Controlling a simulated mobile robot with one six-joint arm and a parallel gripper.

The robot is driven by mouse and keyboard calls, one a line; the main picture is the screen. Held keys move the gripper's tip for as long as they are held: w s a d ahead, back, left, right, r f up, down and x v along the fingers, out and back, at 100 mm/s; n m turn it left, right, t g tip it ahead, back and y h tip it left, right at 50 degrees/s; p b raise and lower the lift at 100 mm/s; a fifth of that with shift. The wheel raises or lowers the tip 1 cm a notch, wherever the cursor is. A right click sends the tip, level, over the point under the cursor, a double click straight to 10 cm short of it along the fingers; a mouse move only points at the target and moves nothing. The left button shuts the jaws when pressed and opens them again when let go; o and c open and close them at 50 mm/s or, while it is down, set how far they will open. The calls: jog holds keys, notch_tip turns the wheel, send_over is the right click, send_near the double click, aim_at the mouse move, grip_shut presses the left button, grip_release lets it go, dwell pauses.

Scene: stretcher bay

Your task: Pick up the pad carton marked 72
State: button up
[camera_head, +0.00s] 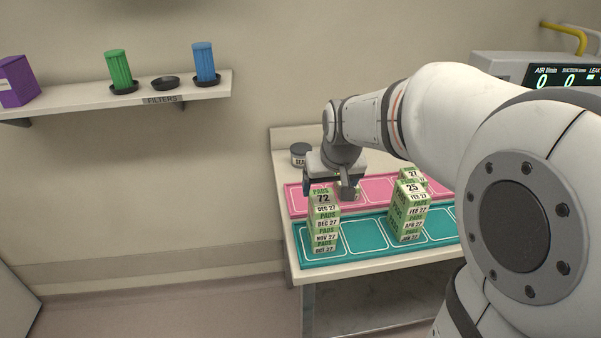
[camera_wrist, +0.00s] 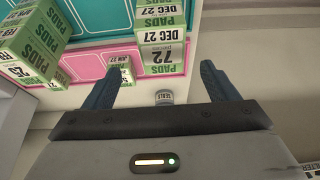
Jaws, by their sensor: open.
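The pad carton marked 72 (camera_head: 322,198) is a green and white box on top of a stack on the teal mat. In the wrist view, its face marked 72 (camera_wrist: 160,58) lies in line with the gap between my two fingertips, toward the upper middle. My gripper (camera_head: 328,186) is open and empty, close above and just behind the stack's top. It also shows in the wrist view (camera_wrist: 160,72). I cannot tell if the fingertips reach down beside the carton. The stack's lower cartons (camera_head: 324,238) carry date labels.
A second stack, topped by a carton marked 25 (camera_head: 411,188), stands to the right. A carton marked 27 (camera_head: 413,174) shows behind it. A low carton (camera_wrist: 121,74) stands on the pink mat (camera_head: 375,188) nearby. A dark jar (camera_head: 300,154) stands at the table's back left.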

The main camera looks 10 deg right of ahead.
aim_at(324, 200)
jog(key=p+x, duration=0.1)
jog(key=x, duration=0.6)
jog(key=shift+a+f, duration=0.2)
jog(key=shift+f, duration=0.05)
jog(key=shift+s, duration=0.1)
jog(key=c, duration=1.2)
